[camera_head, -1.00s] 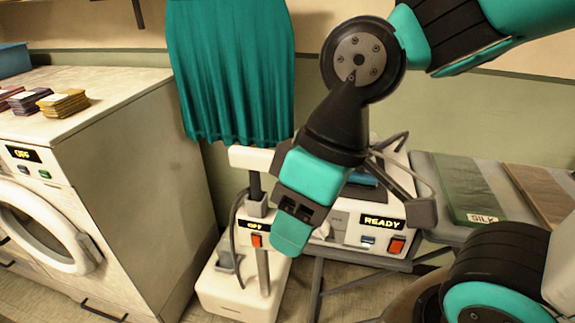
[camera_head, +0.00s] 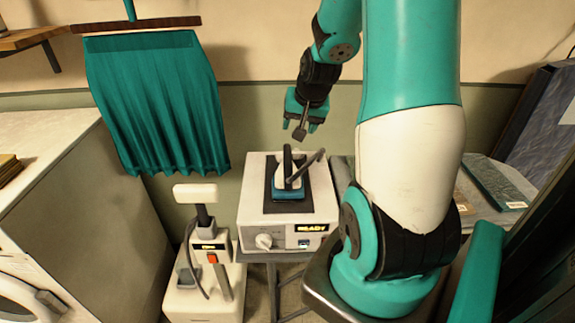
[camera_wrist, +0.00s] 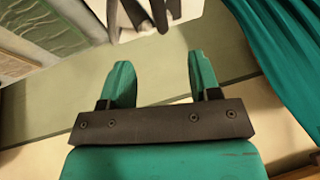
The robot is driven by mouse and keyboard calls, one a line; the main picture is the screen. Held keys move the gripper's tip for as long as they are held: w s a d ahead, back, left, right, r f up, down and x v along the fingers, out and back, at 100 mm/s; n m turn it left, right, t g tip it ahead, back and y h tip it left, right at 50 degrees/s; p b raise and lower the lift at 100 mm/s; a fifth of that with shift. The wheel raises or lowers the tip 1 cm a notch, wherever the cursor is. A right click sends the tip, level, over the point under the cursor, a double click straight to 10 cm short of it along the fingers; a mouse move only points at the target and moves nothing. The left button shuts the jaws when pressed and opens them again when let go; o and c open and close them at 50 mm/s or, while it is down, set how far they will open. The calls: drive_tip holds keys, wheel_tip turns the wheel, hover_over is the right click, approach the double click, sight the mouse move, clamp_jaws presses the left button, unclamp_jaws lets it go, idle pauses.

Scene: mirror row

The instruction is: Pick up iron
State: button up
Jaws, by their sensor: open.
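The iron (camera_head: 290,188), teal with a dark upright handle, sits on a dark pad on top of a white station with a READY display (camera_head: 255,205). My gripper (camera_head: 300,128) hangs above and beyond the iron, fingers pointing down, apart from it. In the wrist view, my two teal fingers (camera_wrist: 160,68) are spread with nothing between them. Dark parts, perhaps of the iron, and the pale station are cut off at the top of that view, beyond the fingertips.
A white steamer (camera_head: 205,290) stands left of the station. Folded fabrics (camera_head: 495,185) lie at the right behind my arm. The wall is close behind my gripper.

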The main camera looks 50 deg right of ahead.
sight(288, 154)
drive_tip(key=p+x, duration=0.3)
drive_tip(key=x, duration=0.8)
drive_tip(key=shift+w+d+f, duration=0.1)
drive_tip(key=shift+d+f, duration=0.05)
drive_tip(key=shift+f, duration=0.2)
drive_tip(key=shift+p+x, duration=1.45)
drive_tip(key=shift+x, duration=1.25)
drive_tip(key=shift+d, duration=0.15)
drive_tip(key=shift+c, duration=0.5)
clamp_jaws()
drive_tip(key=shift+w+r, duration=0.1)
drive_tip(key=shift+r, duration=0.05)
